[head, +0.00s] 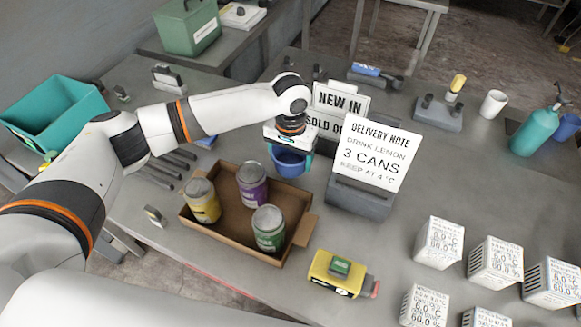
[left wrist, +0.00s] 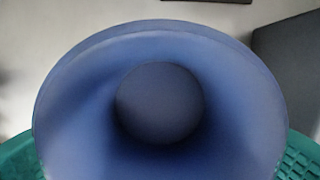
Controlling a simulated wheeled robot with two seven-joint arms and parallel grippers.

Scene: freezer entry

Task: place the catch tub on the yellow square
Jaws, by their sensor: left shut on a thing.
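The catch tub is a round blue tub (head: 289,163) below my left wrist, behind the cardboard tray. My left gripper (head: 290,148) is shut on it, with teal fingers partly showing. In the left wrist view the tub (left wrist: 160,100) fills most of the picture, open and empty inside, with a teal finger (left wrist: 298,155) at each side. I cannot tell whether the tub touches the table. I cannot make out the yellow square in either view. My right gripper is not in view.
A cardboard tray (head: 296,255) with three cans stands in front of the tub. A delivery note on a grey stand (head: 360,197) is close at its right. A yellow device (head: 337,273) and white crates (head: 438,243) are at the front right. A teal bin (head: 60,110) is at left.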

